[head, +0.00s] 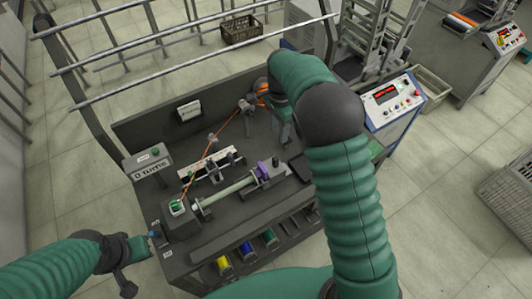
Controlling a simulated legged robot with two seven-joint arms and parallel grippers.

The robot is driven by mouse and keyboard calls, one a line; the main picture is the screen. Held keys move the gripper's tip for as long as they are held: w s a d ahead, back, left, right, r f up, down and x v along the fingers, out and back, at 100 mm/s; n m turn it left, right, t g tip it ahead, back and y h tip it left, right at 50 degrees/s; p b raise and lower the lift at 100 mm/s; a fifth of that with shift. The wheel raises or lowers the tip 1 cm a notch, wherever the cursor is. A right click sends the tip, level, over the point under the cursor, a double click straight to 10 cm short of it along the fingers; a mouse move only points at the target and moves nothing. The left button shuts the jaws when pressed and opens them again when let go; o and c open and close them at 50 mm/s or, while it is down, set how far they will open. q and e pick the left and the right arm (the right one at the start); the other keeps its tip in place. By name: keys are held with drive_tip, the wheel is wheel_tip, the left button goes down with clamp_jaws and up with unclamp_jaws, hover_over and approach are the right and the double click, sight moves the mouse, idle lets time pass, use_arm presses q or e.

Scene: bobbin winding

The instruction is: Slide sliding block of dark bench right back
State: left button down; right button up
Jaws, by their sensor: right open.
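The dark bench (125,185) stands in the middle of the head view. On it a purple block (263,171) sits at the right end of a pale green rod (228,192); it looks like the sliding block, though I cannot be sure. My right gripper (285,138) hangs over the bench's back right, above and right of the purple block and apart from it. It is open, its fingers partly hidden by my arm. My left gripper (150,244) is at the bench's front left corner, far from the block; its fingers are too small to read.
An orange thread runs from the back of the bench to a small green-topped post (177,208). A white scale bar (208,163) lies behind the rod. Coloured spools (246,250) sit below the front edge. A control box (390,98) stands to the right.

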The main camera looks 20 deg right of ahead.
drive_tip(key=p, duration=0.1)
hover_over(276, 158)
drive_tip(key=a, duration=0.1)
wheel_tip(276, 158, down, 8)
drive_tip(key=shift+r, duration=0.1)
drive_tip(key=f, duration=0.2)
drive_tip(key=d+f, duration=0.1)
drive_tip(key=f, duration=0.2)
drive_tip(key=f+p, duration=0.1)
drive_tip(key=f, duration=0.2)
drive_tip(key=shift+d+f, duration=0.1)
drive_tip(key=shift+d, duration=0.1)
drive_tip(key=shift+a, duration=0.5)
drive_tip(key=c, duration=0.4)
drive_tip(key=shift+d, duration=0.1)
drive_tip(key=c, duration=0.5)
use_arm(q)
drive_tip(key=shift+s+a+r, duration=0.1)
drive_tip(key=shift+a+r, duration=0.15)
drive_tip(key=shift+r, duration=0.25)
drive_tip(key=shift+a+r, duration=0.25)
drive_tip(key=shift+r, duration=0.2)
use_arm(e)
drive_tip(key=shift+d, duration=0.15)
clamp_jaws()
